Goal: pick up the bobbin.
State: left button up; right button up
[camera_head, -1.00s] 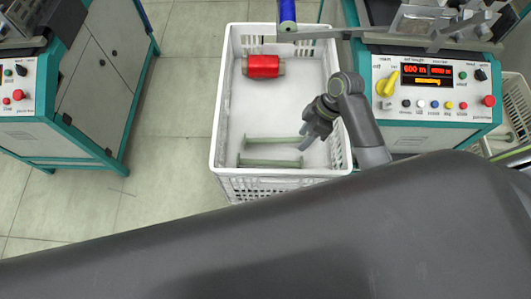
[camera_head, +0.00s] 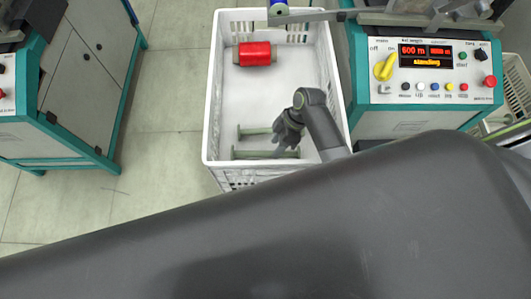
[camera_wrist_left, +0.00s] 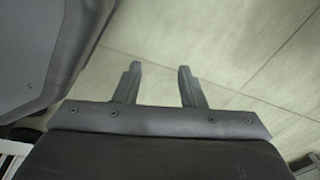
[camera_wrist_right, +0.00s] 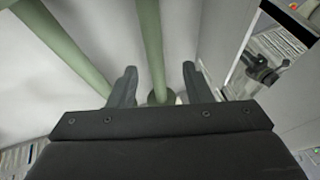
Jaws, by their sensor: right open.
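Two thin green bare bobbins lie in the near half of the white crate (camera_head: 213,105): a farther one (camera_head: 256,131) and a nearer one (camera_head: 250,154). A bobbin wound with red thread (camera_head: 255,54) lies at the crate's far end. My right gripper (camera_head: 281,141) is open over the right part of the green bobbins. In the right wrist view, one green rod (camera_wrist_right: 150,45) runs between the open fingers (camera_wrist_right: 160,76), and another (camera_wrist_right: 62,42) lies left of them. I cannot tell the height gap. My left gripper (camera_wrist_left: 159,72) is open and empty over floor tiles.
The crate walls surround my right gripper. Another cabinet (camera_head: 85,75) stands left, with clear floor (camera_head: 165,120) between.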

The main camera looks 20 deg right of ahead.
aim_at(271, 151)
jog(key=x, duration=0.2)
jog(key=b+x, duration=0.1)
jog(key=x, duration=0.1)
jog(key=shift+w, duration=0.4)
jog(key=shift+a+f, duration=0.2)
jog(key=shift+f, duration=0.15)
jog(key=shift+c, duration=1.3)
pick_arm(q)
jog(key=shift+w+f, duration=0.15)
jog(key=shift+w, duration=0.25)
pick_arm(e)
grip_shut()
